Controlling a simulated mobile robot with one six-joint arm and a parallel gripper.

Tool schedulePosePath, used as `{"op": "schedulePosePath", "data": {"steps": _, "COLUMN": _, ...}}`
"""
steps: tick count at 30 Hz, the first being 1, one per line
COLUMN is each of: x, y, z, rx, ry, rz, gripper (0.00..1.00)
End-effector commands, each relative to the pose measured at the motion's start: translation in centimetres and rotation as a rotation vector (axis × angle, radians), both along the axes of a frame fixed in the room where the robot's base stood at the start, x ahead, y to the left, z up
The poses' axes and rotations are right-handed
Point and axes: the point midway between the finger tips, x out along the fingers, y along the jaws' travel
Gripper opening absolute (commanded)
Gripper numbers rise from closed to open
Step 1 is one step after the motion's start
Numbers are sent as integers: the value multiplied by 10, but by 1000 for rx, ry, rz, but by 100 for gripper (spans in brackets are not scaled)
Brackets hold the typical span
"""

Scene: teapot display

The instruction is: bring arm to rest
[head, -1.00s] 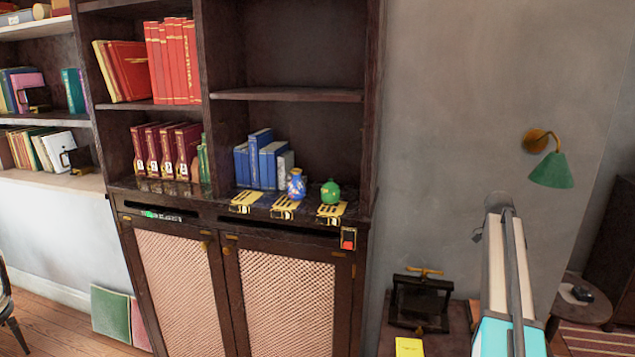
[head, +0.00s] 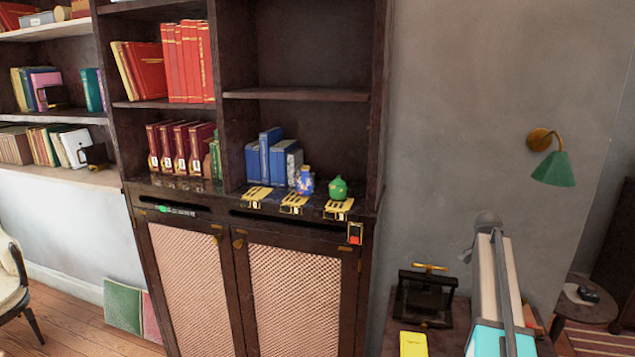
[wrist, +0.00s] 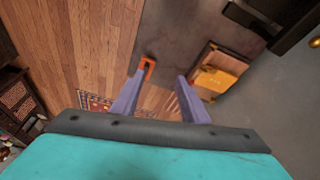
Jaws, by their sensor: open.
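The wooden floor and a dark grey surface show beyond the fingers. In the head view my arm (head: 497,290) rises from the lower right edge, in front of the grey wall and right of the cabinet. I cannot make out the gripper's fingers there. A blue patterned vase (head: 304,181) and a round green pot (head: 338,188) stand on the cabinet ledge, well apart from my arm.
The dark cabinet (head: 240,222) holds red and blue books. A dark press (head: 425,297) and a yellow book (head: 413,345) are left of my arm. A green wall lamp (head: 553,168) and a small round table (head: 587,306) are to its right.

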Motion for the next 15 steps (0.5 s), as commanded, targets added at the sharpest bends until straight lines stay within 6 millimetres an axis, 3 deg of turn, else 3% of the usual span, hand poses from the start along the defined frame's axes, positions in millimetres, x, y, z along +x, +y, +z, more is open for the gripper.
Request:
{"op": "schedulePosePath", "data": {"steps": 5, "x": 3, "y": 43, "z": -35, "rx": 39, "ry": 27, "rz": 152, "gripper": 41}}
{"op": "schedulePosePath", "data": {"steps": 15, "x": -8, "y": 175, "z": -133, "rx": 151, "ry": 101, "rz": 635, "gripper": 41}}
